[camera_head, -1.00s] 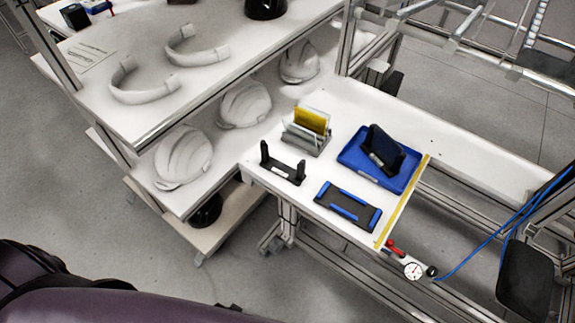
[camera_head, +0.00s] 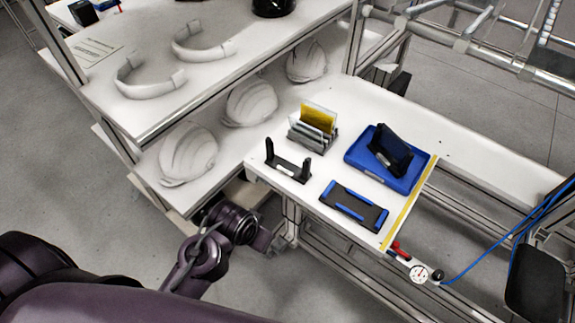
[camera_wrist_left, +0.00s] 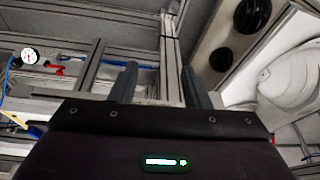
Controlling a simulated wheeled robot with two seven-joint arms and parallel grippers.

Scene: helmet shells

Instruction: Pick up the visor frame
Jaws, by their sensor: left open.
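A dark, upright-tilted frame-like piece (camera_head: 390,150), which appears to be the visor frame, rests on a blue tray (camera_head: 356,157) at the right of the white bench. My left gripper (camera_head: 268,242) is low in front of the bench's near left corner, well apart from that piece and partly hard to make out. In the left wrist view its two fingers (camera_wrist_left: 158,84) are spread with nothing between them. The dark piece is not visible in that view. My right gripper is not in view.
On the bench stand a black two-post stand (camera_head: 288,170), a rack with yellow and clear panes (camera_head: 318,118) and a black-and-blue plate (camera_head: 353,206). White helmet shells (camera_head: 188,153) line the lower shelf at left. A dial gauge (camera_head: 419,273) sits at the front edge.

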